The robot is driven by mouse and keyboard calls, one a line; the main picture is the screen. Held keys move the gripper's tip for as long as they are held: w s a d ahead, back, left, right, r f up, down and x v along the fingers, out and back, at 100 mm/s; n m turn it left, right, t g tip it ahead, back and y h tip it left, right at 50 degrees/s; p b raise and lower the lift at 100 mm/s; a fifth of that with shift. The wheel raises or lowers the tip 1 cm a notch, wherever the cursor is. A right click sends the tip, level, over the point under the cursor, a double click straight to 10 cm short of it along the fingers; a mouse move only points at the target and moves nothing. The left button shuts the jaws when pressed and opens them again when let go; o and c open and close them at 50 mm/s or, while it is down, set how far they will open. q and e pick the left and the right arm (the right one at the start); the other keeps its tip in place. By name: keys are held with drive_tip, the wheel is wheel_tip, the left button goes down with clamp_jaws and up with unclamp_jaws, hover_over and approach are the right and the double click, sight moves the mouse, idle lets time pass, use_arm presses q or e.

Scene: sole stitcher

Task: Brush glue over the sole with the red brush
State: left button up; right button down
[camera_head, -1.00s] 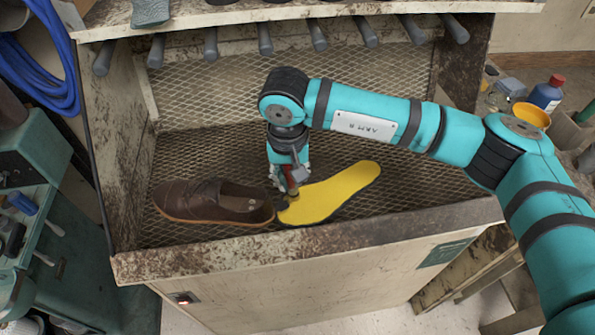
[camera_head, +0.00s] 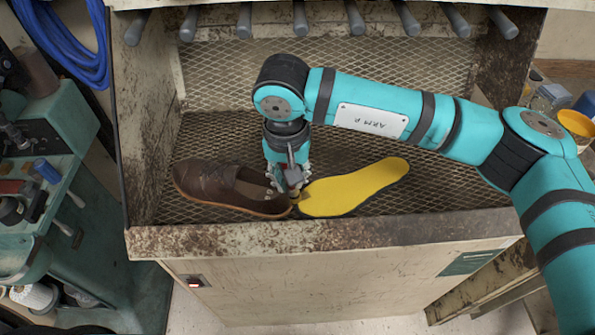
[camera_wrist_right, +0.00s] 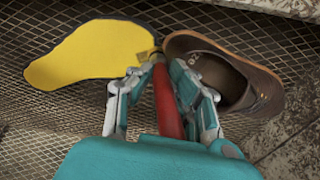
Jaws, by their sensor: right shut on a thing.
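The yellow sole (camera_head: 355,188) lies flat on the mesh floor of the booth, right of the brown shoe (camera_head: 222,186). My right gripper (camera_head: 288,186) points down between the shoe and the sole's left end. It is shut on the red brush (camera_wrist_right: 167,103), whose red handle runs between the fingers in the right wrist view. The shoe also shows in the right wrist view (camera_wrist_right: 262,93). My left gripper is not in view.
A raised, worn front ledge (camera_head: 320,235) bounds the booth. A row of grey pegs (camera_head: 355,18) hangs along the top. A yellow cup (camera_head: 577,123) stands outside at the right, and a teal machine (camera_head: 70,200) at the left. Mesh behind the sole is clear.

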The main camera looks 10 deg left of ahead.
sight(290, 189)
drive_tip(key=shift+s+a, duration=0.1)
drive_tip(key=shift+r, duration=0.1)
drive_tip(key=shift+r, duration=1.45)
drive_tip(key=shift+r, duration=0.1)
drive_tip(key=shift+r+p, duration=1)
drive_tip(key=shift+r, duration=1.9)
